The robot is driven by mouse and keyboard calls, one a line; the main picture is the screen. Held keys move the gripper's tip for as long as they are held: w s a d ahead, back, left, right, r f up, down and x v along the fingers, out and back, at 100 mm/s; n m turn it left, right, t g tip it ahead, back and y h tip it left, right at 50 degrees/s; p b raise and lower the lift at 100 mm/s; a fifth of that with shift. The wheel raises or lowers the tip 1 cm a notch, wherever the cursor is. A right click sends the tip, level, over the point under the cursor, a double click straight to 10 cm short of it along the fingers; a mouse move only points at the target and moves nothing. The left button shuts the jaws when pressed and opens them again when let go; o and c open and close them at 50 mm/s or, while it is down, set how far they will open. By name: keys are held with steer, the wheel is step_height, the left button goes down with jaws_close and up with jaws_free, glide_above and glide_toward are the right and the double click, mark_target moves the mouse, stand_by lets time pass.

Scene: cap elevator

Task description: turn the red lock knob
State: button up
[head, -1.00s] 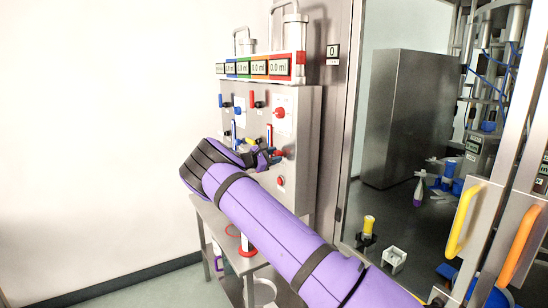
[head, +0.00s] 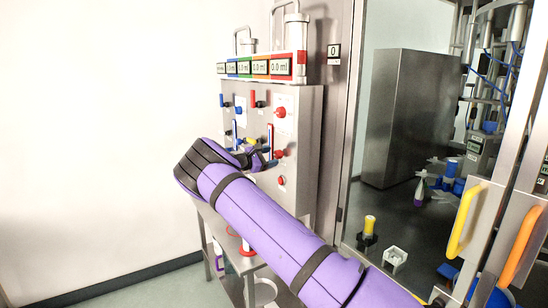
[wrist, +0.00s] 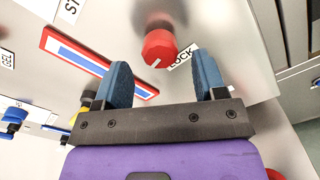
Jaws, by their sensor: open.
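The red lock knob (wrist: 160,46) sticks out from the metal panel at the upper middle of the wrist view, with a LOCK label (wrist: 180,57) beside it. In the head view the lock knob (head: 280,153) is on the panel's right part, just right of my gripper (head: 260,157). In the wrist view my gripper (wrist: 158,62) is open, with its two blue fingers apart. The knob appears just beyond the fingertips, roughly between them in the picture. Nothing is held. Whether a finger touches it cannot be told.
A red-and-blue striped strip (wrist: 98,62) lies left of the knob in the wrist view. Another red knob (head: 279,112) sits above and a red button (head: 282,181) below. Blue and yellow valves are at left. A glass-fronted cabinet (head: 410,120) stands to the right.

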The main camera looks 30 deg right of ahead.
steer(key=a, duration=0.8)
steer(key=shift+s, duration=0.15)
steer(key=shift+a, duration=0.15)
steer(key=s+d+r+m+y, duration=0.2)
steer(key=s+r+y, duration=0.1)
steer(key=s, duration=0.4)
steer(key=s+d+r+m+g+y, duration=0.1)
steer(key=s+d+r+m+y, duration=0.2)
steer(key=s, duration=0.4)
steer(key=s+d+r+m+y, duration=0.1)
steer(key=s+r+m+y, duration=0.1)
steer(key=s+r+y, duration=0.35)
steer(key=s+a+r+m+t+y, duration=0.1)
steer(key=s+a+r+y, duration=0.15)
steer(key=s, duration=0.45)
steer(key=s+a+r+m+t+y, duration=0.1)
steer(key=s+a, duration=0.3)
steer(key=s, duration=0.4)
steer(key=s+a+r+m+t+y, duration=0.1)
steer(key=s+a+r, duration=0.15)
steer(key=s, duration=0.45)
steer(key=s+a+f+t+y, duration=0.1)
steer(key=s+a, duration=0.3)
steer(key=s, duration=0.4)
steer(key=s+a+f+m+t+y, duration=0.1)
steer(key=s+a, duration=0.3)
steer(key=s, duration=0.4)
steer(key=shift+s+f+m+t, duration=0.2)
steer(key=shift+m+t, duration=0.1)
steer(key=shift+t, duration=0.1)
